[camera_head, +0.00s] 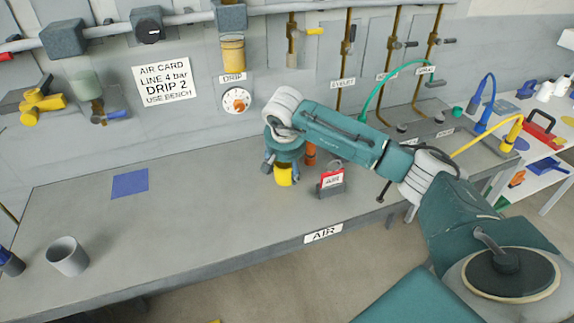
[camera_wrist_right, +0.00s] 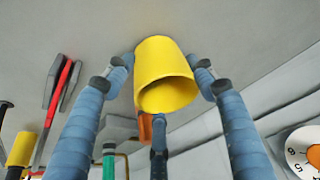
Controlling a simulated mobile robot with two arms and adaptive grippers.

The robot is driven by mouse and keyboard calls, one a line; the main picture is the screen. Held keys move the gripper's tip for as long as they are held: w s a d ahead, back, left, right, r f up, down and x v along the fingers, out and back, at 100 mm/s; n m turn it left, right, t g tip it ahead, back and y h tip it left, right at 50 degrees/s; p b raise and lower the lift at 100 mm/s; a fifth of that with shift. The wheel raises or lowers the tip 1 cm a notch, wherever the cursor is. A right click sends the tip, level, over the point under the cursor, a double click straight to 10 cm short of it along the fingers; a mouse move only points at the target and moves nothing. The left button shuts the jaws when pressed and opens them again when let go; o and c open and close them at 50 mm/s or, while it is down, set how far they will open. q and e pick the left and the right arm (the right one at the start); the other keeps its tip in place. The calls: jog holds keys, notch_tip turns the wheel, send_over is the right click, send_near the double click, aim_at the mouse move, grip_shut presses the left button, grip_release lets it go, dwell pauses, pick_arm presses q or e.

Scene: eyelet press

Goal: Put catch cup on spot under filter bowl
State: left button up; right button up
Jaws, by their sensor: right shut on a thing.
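A yellow cup (camera_head: 283,175) is held in my right gripper (camera_head: 282,164) over the middle of the bench. In the right wrist view the cup (camera_wrist_right: 165,60) sits between the blue-grey fingers, its open end facing the camera. I cannot tell whether its base touches the bench. A flat blue square (camera_head: 130,183) lies bare on the bench, to the left of the gripper. On the wall hang a pale green bowl (camera_head: 84,85) and a yellowish bowl (camera_head: 232,52) above a "DRIP" label. I cannot tell which is the filter bowl. My left gripper is not identifiable here.
A grey cup (camera_head: 67,255) stands at the bench's front left. A red "AIR" sign on a small block (camera_head: 332,180) and an orange post (camera_head: 310,153) stand close right of my gripper. A dial (camera_head: 237,100) is on the wall. The bench between gripper and blue square is clear.

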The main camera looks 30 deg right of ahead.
jog(key=shift+f, duration=0.25)
jog(key=o, duration=1.2)
jog(key=shift+c, duration=0.2)
